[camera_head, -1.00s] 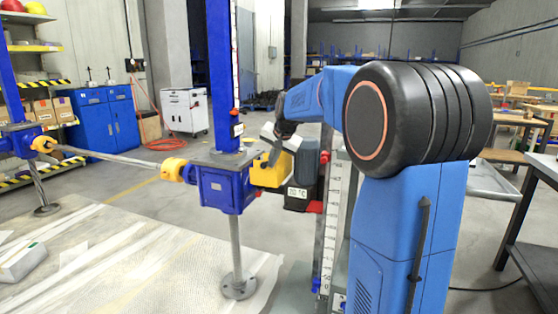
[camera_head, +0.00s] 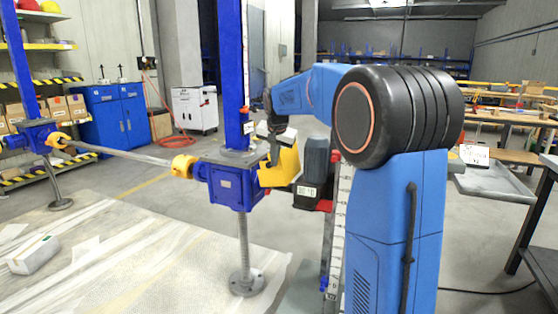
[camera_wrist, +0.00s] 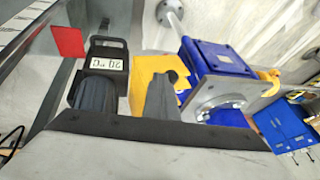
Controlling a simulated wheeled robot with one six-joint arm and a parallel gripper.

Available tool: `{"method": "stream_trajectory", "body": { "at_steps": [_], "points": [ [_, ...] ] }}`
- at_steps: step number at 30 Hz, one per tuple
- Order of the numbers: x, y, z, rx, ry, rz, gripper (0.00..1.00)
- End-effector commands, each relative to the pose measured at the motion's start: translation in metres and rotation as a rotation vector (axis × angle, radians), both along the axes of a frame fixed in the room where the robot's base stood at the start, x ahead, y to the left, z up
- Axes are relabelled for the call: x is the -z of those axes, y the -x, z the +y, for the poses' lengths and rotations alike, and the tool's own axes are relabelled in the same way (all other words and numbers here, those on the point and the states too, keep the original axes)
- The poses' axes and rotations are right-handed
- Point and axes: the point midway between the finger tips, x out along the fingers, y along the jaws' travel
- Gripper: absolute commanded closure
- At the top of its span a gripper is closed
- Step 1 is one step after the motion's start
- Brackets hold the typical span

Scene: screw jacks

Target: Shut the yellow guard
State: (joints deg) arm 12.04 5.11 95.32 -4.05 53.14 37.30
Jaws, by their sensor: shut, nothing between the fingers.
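The yellow guard (camera_head: 284,170) sits between the blue screw-jack gearbox (camera_head: 232,187) and the grey motor (camera_head: 314,165). In the head view part of it stands up on the motor side, and my gripper partly covers it; I cannot tell its exact angle. My gripper (camera_head: 273,158) is shut and empty, fingers pointing down in front of the guard's upper part. In the wrist view the shut fingers (camera_wrist: 163,98) overlap the yellow guard (camera_wrist: 148,72), with the gearbox (camera_wrist: 215,58) to the right and the motor (camera_wrist: 96,94) to the left. Contact cannot be told.
A tall blue post (camera_head: 232,80) rises above the gearbox. A shaft (camera_head: 125,154) with yellow couplings runs left to another jack. A scale strip (camera_head: 340,220) stands right of the motor. A dark table (camera_head: 540,215) is at the right edge. Open floor lies behind.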

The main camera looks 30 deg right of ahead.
Motion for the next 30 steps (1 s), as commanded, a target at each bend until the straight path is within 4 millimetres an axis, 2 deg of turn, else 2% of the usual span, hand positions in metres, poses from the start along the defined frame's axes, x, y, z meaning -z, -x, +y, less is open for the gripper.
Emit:
{"method": "stream_trajectory", "body": {
  "at_steps": [3,16,27,30],
  "points": [
    [0.005,-0.014,0.011,-0.006,0.064,0.082,1.0],
    [0.034,-0.05,0.04,-0.004,0.317,0.406,1.0],
    [0.067,-0.07,0.055,-0.001,0.514,0.66,1.0],
    [0.075,-0.072,0.057,0.0,0.524,0.673,1.0]
  ]
}}
